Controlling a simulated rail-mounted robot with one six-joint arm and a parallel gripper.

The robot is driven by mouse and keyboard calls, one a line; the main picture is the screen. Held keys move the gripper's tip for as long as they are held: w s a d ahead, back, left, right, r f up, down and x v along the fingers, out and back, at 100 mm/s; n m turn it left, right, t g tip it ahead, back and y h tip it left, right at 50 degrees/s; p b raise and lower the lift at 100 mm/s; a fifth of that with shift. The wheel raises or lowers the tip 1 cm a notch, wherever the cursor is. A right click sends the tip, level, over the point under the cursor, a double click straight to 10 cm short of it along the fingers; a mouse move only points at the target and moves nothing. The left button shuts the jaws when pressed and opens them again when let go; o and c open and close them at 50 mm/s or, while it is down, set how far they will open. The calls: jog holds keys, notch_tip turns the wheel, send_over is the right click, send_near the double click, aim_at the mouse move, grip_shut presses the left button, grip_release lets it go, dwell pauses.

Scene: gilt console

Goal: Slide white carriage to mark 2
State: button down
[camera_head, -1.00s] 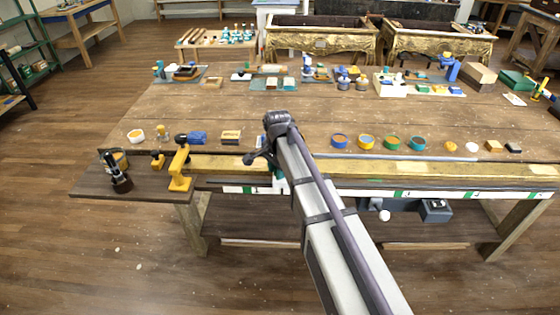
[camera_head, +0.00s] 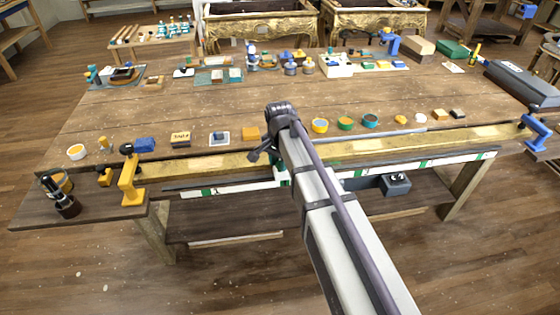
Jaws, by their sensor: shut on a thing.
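My gripper (camera_head: 279,168) is at the table's front edge, mostly hidden by my arm. It is shut on what I take to be the white carriage, of which only a small white and teal part (camera_head: 283,180) shows beside the arm. A white scale strip (camera_head: 245,187) with green marks runs along the front edge. One green mark (camera_head: 208,191) shows left of the gripper and several show to its right. My arm covers the strip just right of the carriage. The mark numbers are too small to read.
A yellow clamp (camera_head: 129,183) stands at the left end of the table and a blue one (camera_head: 535,132) at the right. A dark box (camera_head: 396,184) hangs below the strip.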

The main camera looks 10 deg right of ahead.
jog(key=c, duration=0.8)
grip_release()
notch_tip(320, 180, up, 11)
jog(key=p, duration=1)
jog(key=shift+p, duration=0.4)
jog(key=shift+f, duration=0.1)
jog(key=s+d+f+n+b, duration=0.2)
jog(key=s+f+n+b, duration=0.1)
jog(key=s, duration=0.5)
jog(key=s+d+f+n+b, duration=0.3)
jog(key=s+n, duration=0.3)
jog(key=s, duration=0.3)
jog(key=shift+s+f, duration=0.2)
jog(key=shift+s, duration=0.05)
